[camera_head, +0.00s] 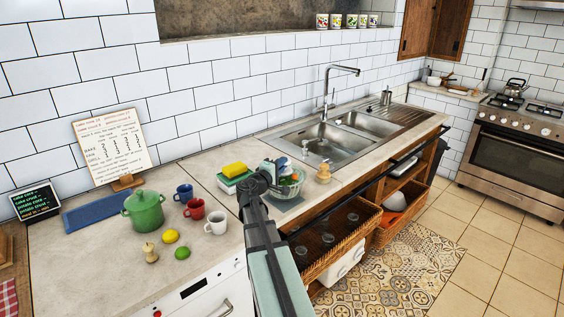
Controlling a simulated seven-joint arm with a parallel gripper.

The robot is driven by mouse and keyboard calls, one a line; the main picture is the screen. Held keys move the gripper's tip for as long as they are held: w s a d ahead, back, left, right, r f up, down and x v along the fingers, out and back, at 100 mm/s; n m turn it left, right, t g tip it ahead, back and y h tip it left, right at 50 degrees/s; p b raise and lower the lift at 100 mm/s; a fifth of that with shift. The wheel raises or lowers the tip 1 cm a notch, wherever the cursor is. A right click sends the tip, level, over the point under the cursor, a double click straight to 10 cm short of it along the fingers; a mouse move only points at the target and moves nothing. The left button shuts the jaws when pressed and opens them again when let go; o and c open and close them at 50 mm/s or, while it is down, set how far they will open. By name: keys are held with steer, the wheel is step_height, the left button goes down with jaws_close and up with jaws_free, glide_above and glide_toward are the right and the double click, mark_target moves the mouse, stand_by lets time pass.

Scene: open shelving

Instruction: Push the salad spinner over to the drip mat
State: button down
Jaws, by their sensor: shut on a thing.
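The salad spinner (291,188), a clear bowl with green in it, stands on the counter in front of the sink. A flat grey-blue square mat (287,205), which looks like the drip mat, shows at the spinner's near side; the spinner seems to stand at least partly over it. My gripper (277,170) is at the spinner's left side and upper rim, shut on it; the fingertips are small and partly hidden. My arm comes up from the bottom of the picture and covers part of the counter left of the spinner.
A yellow sponge (235,170) on a green and white holder sits just left of my gripper. A wooden figure-like item (323,172) stands close right of the spinner. The sink (325,147) lies behind. Mugs (215,222), a green pot (144,211) and a blue mat (98,213) are left.

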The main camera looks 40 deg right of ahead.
mark_target(281, 181)
steer(key=shift+s+a, duration=1.15)
steer(key=shift+a, duration=0.05)
steer(key=c, duration=1.1)
jaws_free()
steer(key=shift+o, duration=0.2)
steer(key=shift+a, duration=0.1)
steer(key=v, duration=1.3)
steer(key=shift+s+a, duration=0.15)
steer(key=shift+a, duration=0.15)
